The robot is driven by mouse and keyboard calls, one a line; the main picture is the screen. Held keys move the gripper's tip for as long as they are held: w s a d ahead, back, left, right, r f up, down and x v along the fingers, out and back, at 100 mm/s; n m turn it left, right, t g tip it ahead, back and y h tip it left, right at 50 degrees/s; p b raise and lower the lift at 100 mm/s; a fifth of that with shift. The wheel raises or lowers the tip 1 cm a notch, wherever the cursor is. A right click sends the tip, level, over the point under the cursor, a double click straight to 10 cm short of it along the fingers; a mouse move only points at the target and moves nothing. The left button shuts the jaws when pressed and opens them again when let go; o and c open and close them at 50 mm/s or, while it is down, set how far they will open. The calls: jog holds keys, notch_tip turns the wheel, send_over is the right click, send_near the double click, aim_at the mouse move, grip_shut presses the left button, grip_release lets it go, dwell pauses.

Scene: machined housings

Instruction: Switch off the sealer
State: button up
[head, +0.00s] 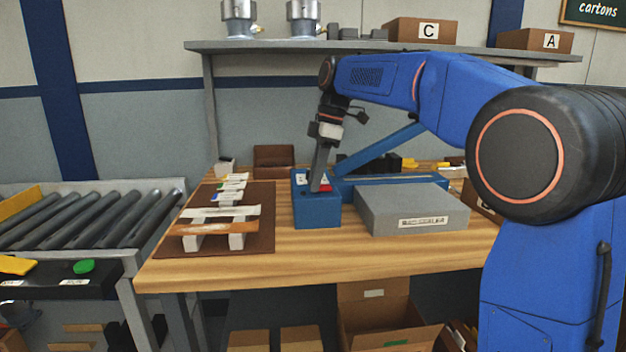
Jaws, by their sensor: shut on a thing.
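The sealer (317,214) is a blue machine on the wooden bench, with a blue box at its front left, a long low body behind the grey box, and a raised slanted blue arm. A small red part and pale labels show on top of the blue box. My gripper (318,186) reaches down onto the top of this box, beside the red part. It is shut on a small part there, taken to be the sealer's switch. The fingers hide that part, and its position cannot be read.
A grey labelled box (412,208) stands close right of the sealer. A brown mat (258,240) with white blocks and strips lies to the left. A roller conveyor (90,222) is at far left. A shelf (380,47) with cartons runs above. The bench front is clear.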

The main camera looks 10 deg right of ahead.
jog(key=shift+d+r+y, duration=0.15)
jog(key=shift+d+y, duration=0.2)
jog(key=shift+y, duration=0.75)
jog(key=o, duration=1.1)
jog(key=shift+c, duration=0.2)
jog(key=v, duration=1.7)
jog(key=shift+r, duration=0.2)
jog(key=shift+s+d, duration=0.1)
jog(key=shift+s, duration=0.05)
